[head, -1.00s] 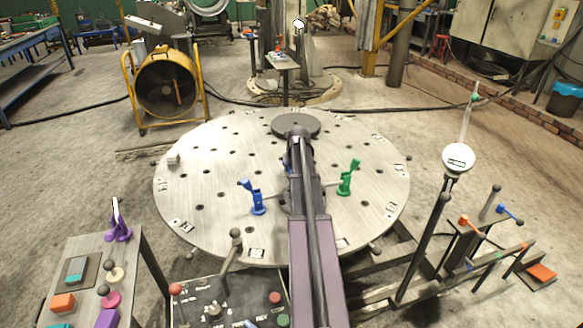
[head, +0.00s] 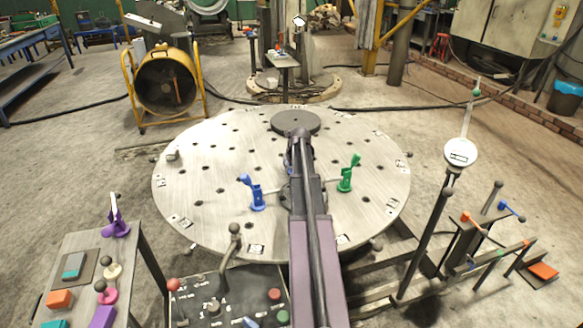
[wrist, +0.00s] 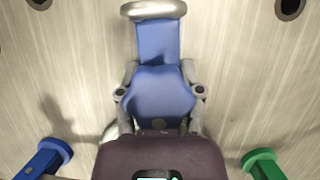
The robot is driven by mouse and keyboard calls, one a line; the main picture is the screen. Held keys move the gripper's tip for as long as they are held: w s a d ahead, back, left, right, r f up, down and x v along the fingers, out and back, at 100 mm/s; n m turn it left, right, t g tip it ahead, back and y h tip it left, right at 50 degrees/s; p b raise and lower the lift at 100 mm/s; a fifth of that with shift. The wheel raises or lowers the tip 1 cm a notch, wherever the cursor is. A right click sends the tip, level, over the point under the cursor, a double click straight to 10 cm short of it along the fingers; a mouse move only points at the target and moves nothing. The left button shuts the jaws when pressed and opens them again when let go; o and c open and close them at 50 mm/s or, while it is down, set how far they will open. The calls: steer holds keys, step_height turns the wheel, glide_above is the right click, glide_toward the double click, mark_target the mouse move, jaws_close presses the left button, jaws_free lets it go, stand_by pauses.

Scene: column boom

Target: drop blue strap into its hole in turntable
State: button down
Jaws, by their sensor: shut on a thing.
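The blue strap (wrist: 158,92) is between the two grey fingers of my gripper (wrist: 158,88), which is shut on it, in the wrist view. A rounded grey metal end shows at its top edge. The pale turntable (head: 215,215) lies below it, with several dark holes. Two holes (wrist: 290,7) (wrist: 39,3) show in the upper corners of the wrist view. The strap's lower end is hidden, so I cannot tell whether it touches the plate.
A blue clamp (head: 257,199) and a green clamp (head: 347,174) stand on the turntable at either side of my arm. A dark round disc (head: 295,122) sits beyond. A side table (head: 75,245) with small parts stands at left. A control panel (head: 215,295) is in front.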

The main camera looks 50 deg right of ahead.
steer(key=shift+f+b, duration=0.65)
steer(key=shift+f, duration=0.05)
steer(key=c, duration=0.5)
jaws_free()
steer(key=shift+r, duration=0.25)
steer(key=shift+r+p, duration=3.6)
steer(key=shift+p, duration=0.25)
steer(key=o, duration=0.5)
steer(key=shift+f, duration=0.2)
